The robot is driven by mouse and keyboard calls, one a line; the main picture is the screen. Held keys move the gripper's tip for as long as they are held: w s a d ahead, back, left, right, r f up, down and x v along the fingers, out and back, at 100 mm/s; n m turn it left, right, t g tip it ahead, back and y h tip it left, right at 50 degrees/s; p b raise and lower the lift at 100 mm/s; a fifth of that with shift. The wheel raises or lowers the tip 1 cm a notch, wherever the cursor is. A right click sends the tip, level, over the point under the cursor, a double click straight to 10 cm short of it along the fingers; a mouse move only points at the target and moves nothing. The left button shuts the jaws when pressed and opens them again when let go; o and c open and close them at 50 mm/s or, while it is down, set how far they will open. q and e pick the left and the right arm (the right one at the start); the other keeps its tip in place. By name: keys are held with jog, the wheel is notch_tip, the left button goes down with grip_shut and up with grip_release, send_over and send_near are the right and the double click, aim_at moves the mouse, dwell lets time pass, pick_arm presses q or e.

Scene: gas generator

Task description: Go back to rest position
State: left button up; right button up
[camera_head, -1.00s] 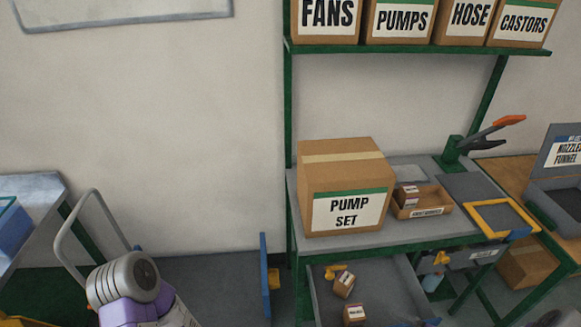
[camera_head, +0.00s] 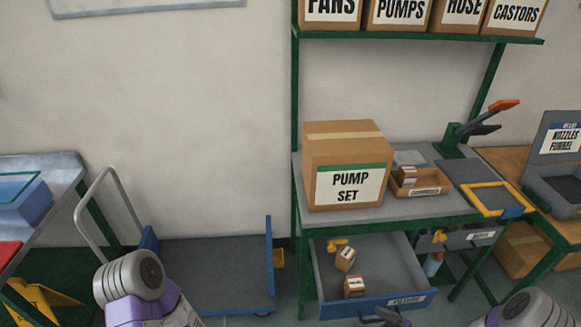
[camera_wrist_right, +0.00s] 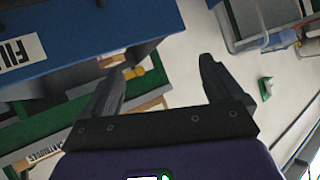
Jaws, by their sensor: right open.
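My right gripper (camera_head: 385,318) is at the bottom edge of the head view, just below the front of the open drawer (camera_head: 352,303). In the right wrist view my right gripper (camera_wrist_right: 162,80) has its two dark fingers spread apart with nothing between them. The blue drawer front (camera_wrist_right: 110,28) with its white label is beyond them at the upper left. My left arm (camera_head: 140,290) shows at the lower left of the head view, but its gripper is out of the picture.
The drawer holds two small boxes (camera_head: 345,259) and a yellow part. A pump set carton (camera_head: 345,165) and a small tray (camera_head: 423,187) stand on the green-framed bench above.

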jog(key=s+a+f+m+g+h+b, duration=0.25)
jog(key=a+f+m+g+b, duration=0.2)
jog(key=a+f, duration=0.45)
jog(key=s+a+f+m+g+h+b, duration=0.1)
jog(key=s+a+f+m+g, duration=0.2)
jog(key=s+a, duration=0.3)
jog(key=s+f+g, duration=0.1)
jog(key=s, duration=0.4)
jog(key=shift+s+f+b, duration=0.25)
jog(key=shift+f+b, duration=0.05)
jog(key=shift+f, duration=0.1)
jog(key=shift+c, duration=0.2)
